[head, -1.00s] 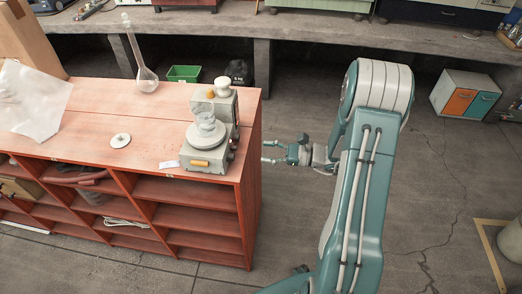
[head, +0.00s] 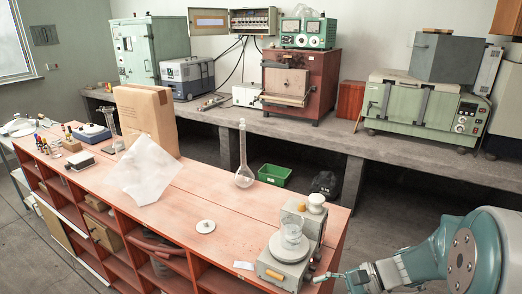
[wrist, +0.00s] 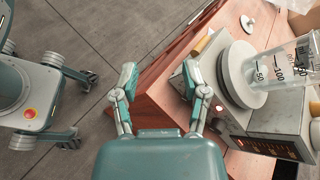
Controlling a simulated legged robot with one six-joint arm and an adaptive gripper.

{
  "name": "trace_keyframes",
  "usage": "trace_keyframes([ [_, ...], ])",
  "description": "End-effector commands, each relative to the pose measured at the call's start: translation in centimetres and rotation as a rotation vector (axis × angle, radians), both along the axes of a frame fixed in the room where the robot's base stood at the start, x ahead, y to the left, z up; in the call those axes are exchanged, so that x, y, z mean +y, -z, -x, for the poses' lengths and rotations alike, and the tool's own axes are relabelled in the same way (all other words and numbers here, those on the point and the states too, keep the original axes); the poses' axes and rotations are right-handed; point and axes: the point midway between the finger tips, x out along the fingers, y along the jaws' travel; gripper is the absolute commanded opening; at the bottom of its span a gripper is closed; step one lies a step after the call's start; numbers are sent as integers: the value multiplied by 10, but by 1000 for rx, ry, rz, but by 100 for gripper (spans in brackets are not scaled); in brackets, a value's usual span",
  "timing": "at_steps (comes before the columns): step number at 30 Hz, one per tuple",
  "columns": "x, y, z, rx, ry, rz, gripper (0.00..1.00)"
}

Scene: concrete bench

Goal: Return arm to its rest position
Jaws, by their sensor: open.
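My arm (head: 462,262) reaches in from the lower right of the head view. My gripper (head: 322,277) points left, just right of the red-brown cabinet's end and the balance. In the wrist view my gripper (wrist: 160,80) has its two fingers spread, with nothing between them. The cabinet's corner (wrist: 150,108) shows behind the gap. The right finger appears close to the balance (wrist: 190,78); I cannot tell whether they touch. A clear graduated beaker (wrist: 285,65) stands on the balance's round pan and shows in the head view (head: 291,234) too.
On the cabinet top (head: 190,200) are a glass flask (head: 243,165), a white sheet (head: 143,177), a cardboard box (head: 148,120) and a small white disc (head: 205,226). A concrete bench (head: 270,125) with equipment runs behind. Open floor shows left of the cabinet corner (wrist: 120,30).

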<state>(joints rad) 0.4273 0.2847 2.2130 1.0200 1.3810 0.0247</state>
Motion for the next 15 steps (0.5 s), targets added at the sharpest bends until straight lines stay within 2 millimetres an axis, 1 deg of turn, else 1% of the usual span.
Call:
trace_keyframes([
  [1,7,-9,10,-35,-53,65,58],
  [6,18,-26,42,-148,-212,286,58],
  [11,21,-40,69,-272,-347,491,58],
  [15,17,-53,89,-397,-451,671,58],
])
